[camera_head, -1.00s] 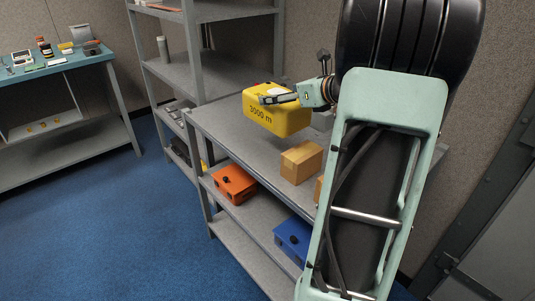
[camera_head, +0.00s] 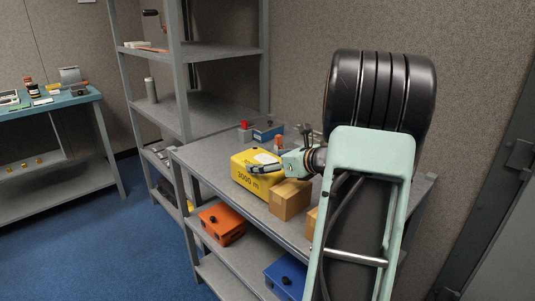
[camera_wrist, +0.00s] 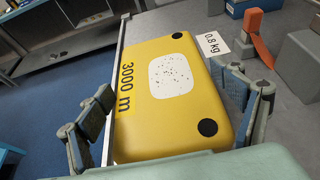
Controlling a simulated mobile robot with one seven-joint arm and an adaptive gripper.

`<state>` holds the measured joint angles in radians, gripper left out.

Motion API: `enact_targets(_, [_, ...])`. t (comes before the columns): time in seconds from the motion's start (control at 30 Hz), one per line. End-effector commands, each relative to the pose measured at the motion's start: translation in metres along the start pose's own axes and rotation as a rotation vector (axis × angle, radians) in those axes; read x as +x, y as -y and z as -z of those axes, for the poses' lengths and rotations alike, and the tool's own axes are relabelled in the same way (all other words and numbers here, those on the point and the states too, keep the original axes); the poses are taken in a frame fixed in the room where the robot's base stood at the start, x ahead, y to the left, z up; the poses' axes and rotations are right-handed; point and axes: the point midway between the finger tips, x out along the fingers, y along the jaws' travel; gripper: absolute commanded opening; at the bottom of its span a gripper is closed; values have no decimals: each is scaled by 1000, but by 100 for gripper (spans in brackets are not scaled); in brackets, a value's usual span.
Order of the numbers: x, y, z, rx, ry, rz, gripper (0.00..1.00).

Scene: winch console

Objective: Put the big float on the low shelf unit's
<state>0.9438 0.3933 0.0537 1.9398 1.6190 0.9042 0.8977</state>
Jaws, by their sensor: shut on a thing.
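The big float is a yellow box (camera_head: 253,183) marked "3000 m", with a white patch and black spots on its upper face. It is at the front edge of the low shelf unit's grey top (camera_head: 215,153), beside a cardboard-brown block. Whether it rests on the top or hangs just above it I cannot tell. My gripper (camera_head: 268,165) is shut on the float from above. In the wrist view the float (camera_wrist: 165,95) lies between the two fingers, one at its left side and one at its right; its underside is hidden.
The brown block (camera_head: 290,199) stands close at the float's right. Behind are a red-topped grey piece (camera_head: 244,131) and a blue box (camera_head: 268,131). An orange box (camera_head: 222,223) and a blue box (camera_head: 286,275) sit on the shelf below. A taller rack (camera_head: 180,65) rises behind left.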

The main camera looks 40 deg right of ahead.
Motion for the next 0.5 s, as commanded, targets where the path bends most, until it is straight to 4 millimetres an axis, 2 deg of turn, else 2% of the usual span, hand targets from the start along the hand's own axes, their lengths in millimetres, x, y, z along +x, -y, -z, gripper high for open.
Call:
enact_targets(0.43, [3, 0, 4, -4, 8, 0, 28])
enact_targets(0.47, [3, 0, 7, -1, 1, 0, 90])
enact_targets(0.5, [3, 0, 7, -1, 1, 0, 94])
